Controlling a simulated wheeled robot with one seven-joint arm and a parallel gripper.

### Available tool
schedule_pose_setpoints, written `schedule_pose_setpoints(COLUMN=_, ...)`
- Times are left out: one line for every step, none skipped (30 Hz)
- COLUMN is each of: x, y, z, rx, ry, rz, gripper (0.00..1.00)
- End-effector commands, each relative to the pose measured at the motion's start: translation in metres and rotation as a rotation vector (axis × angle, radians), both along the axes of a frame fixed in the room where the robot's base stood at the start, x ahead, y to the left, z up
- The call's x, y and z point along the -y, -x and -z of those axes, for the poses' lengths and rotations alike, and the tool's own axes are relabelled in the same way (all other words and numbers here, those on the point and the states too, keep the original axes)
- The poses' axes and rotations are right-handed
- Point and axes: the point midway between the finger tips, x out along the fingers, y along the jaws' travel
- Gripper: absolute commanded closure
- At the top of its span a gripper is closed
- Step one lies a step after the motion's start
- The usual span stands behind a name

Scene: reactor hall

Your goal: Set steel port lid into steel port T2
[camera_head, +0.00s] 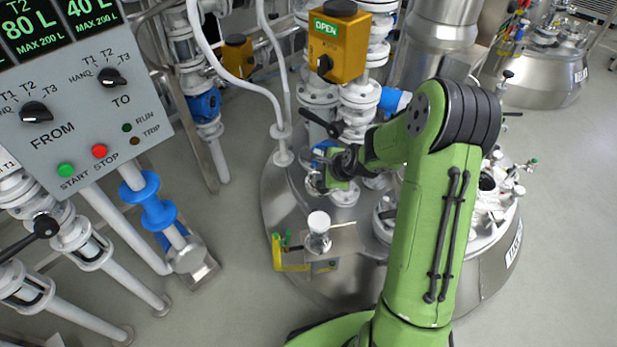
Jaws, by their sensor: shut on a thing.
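My green arm reaches over the steel vessel (345,278) from the right. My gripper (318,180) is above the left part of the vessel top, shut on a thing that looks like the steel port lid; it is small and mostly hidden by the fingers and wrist. A pale round flanged port (344,196) shows just below and right of my gripper. I cannot tell whether it is steel port T2, or whether the held thing touches it. The label (515,243) on the vessel's right side is only partly readable.
Pipes and a yellow OPEN actuator (339,45) rise behind my gripper. The control panel (75,110) fills the upper left.

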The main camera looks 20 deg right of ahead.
Motion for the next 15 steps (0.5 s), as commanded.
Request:
schedule_pose_setpoints(x=0.011, y=-0.002, z=-0.012, rx=0.001, ry=-0.001, rz=0.013, gripper=1.00)
schedule_pose_setpoints(x=0.019, y=-0.003, z=-0.017, rx=0.001, ry=-0.001, rz=0.021, gripper=1.00)
schedule_pose_setpoints(x=0.028, y=-0.004, z=-0.022, rx=-0.001, ry=-0.002, rz=0.028, gripper=1.00)
schedule_pose_setpoints(x=0.036, y=-0.005, z=-0.027, rx=-0.001, ry=-0.002, rz=0.035, gripper=1.00)
schedule_pose_setpoints(x=0.044, y=-0.006, z=-0.031, rx=-0.001, ry=-0.003, rz=0.044, gripper=1.00)
schedule_pose_setpoints(x=0.058, y=-0.006, z=-0.039, rx=-0.002, ry=-0.003, rz=0.054, gripper=1.00)
schedule_pose_setpoints(x=0.069, y=-0.007, z=-0.046, rx=-0.002, ry=-0.004, rz=0.065, gripper=1.00)
schedule_pose_setpoints(x=0.080, y=-0.006, z=-0.052, rx=-0.002, ry=-0.004, rz=0.075, gripper=1.00)
schedule_pose_setpoints(x=0.098, y=-0.006, z=-0.062, rx=-0.002, ry=-0.005, rz=0.091, gripper=1.00)
schedule_pose_setpoints(x=0.112, y=-0.004, z=-0.070, rx=-0.002, ry=-0.004, rz=0.102, gripper=1.00)
schedule_pose_setpoints(x=0.127, y=-0.002, z=-0.077, rx=-0.001, ry=-0.005, rz=0.115, gripper=1.00)
schedule_pose_setpoints(x=0.145, y=0.001, z=-0.086, rx=0.000, ry=-0.004, rz=0.129, gripper=1.00)
schedule_pose_setpoints(x=0.159, y=0.004, z=-0.092, rx=0.000, ry=-0.005, rz=0.141, gripper=1.00)
schedule_pose_setpoints(x=0.173, y=0.007, z=-0.099, rx=0.002, ry=-0.005, rz=0.152, gripper=1.00)
schedule_pose_setpoints(x=0.192, y=0.013, z=-0.107, rx=0.004, ry=-0.005, rz=0.167, gripper=1.00)
